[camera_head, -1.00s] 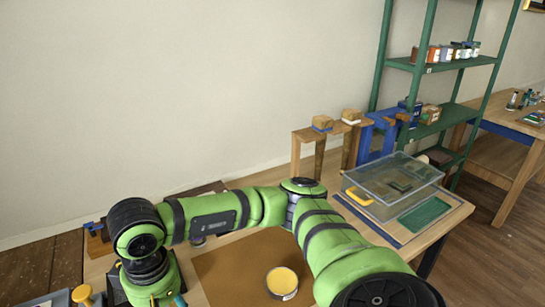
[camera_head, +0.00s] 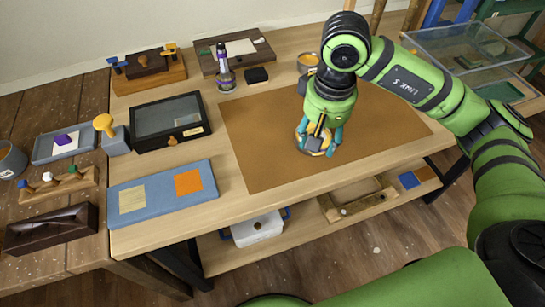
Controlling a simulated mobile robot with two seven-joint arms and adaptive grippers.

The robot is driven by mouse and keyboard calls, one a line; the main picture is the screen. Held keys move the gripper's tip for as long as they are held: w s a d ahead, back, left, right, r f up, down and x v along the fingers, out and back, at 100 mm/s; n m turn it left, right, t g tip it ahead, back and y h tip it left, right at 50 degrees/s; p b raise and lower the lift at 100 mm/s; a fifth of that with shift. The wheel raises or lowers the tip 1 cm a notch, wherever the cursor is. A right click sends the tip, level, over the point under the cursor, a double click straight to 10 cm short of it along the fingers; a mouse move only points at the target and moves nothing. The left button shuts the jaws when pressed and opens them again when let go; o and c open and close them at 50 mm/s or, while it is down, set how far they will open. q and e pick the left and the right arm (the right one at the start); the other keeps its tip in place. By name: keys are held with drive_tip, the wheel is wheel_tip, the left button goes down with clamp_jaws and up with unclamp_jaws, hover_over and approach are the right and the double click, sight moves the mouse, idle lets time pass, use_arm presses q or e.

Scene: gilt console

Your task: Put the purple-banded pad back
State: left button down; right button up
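My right gripper (camera_head: 319,143) points down over a round tin with a yellow top (camera_head: 301,146) on the brown mat (camera_head: 262,150). Its teal fingers stand a little apart in front of the tin. I cannot tell whether anything is between them or whether they touch the tin. No pad with a purple band can be made out clearly. A small purple piece (camera_head: 63,139) lies on white in a grey tray (camera_head: 42,155) at the left. My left gripper is not in view.
A dark glass-topped case (camera_head: 168,120), a bottle (camera_head: 225,78), a dark block (camera_head: 256,75) and a blue board with two squares (camera_head: 154,207) surround the mat. A clear bin (camera_head: 470,45) stands at the right. The mat's left half is clear.

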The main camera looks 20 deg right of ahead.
drive_tip(key=p, duration=0.3)
hover_over(271, 156)
wheel_tip(271, 156, down, 6)
drive_tip(key=shift+s+f, duration=0.1)
drive_tip(key=shift+f, duration=0.05)
wheel_tip(271, 156, down, 4)
drive_tip(key=shift+r+p, duration=0.2)
drive_tip(key=shift+p, duration=0.65)
drive_tip(key=shift+f, duration=0.3)
drive_tip(key=shift+f, duration=0.2)
drive_tip(key=o, duration=1)
drive_tip(key=shift+r, duration=0.15)
